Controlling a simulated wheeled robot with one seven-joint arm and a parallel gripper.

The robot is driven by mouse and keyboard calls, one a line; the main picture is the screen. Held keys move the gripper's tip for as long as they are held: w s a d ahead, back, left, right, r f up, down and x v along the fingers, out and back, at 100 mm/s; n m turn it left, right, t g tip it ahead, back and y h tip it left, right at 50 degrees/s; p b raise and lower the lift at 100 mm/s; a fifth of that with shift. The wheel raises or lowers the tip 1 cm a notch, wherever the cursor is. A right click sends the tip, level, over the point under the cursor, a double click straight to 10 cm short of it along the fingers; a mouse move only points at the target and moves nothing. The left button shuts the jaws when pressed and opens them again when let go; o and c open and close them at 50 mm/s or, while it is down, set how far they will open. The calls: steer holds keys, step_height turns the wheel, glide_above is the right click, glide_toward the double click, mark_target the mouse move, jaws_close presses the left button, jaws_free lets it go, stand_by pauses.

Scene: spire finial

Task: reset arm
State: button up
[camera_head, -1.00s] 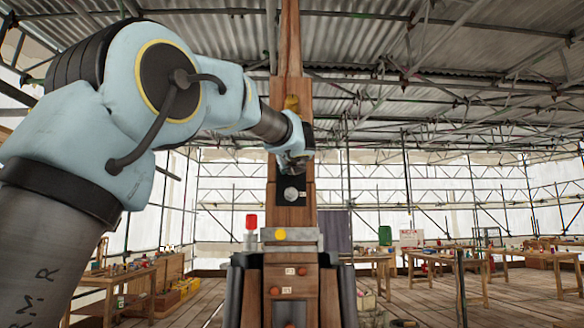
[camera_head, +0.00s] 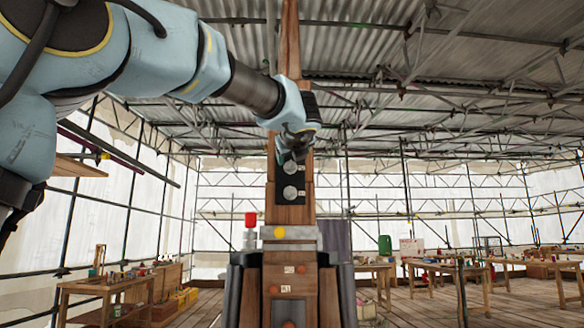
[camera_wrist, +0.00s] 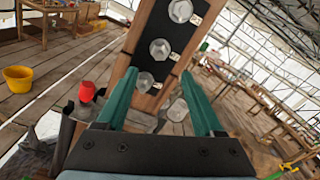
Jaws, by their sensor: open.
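My gripper (camera_head: 295,152) is in front of the upper part of a tall wooden spire (camera_head: 290,215). In the wrist view its two green fingers (camera_wrist: 158,76) are spread apart, with nothing held between them. A black plate (camera_wrist: 172,30) with several silver hex bolts runs up the spire's face. One bolt (camera_wrist: 143,82) shows between the fingers in that view; I cannot tell its distance from them. In the head view two bolts (camera_head: 290,193) show below the gripper, and the plate's upper part is hidden by my gripper and wrist.
A grey ledge (camera_head: 305,240) carries a red-topped object (camera_head: 251,220) and a yellow disc (camera_head: 280,233). Workbenches with small items stand left (camera_head: 110,287) and right (camera_head: 450,266). Scaffold poles surround the place. A yellow bucket (camera_wrist: 18,78) stands on the plank floor.

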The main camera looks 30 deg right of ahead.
steer(key=shift+s+a, duration=0.25)
steer(key=shift+s, duration=0.3)
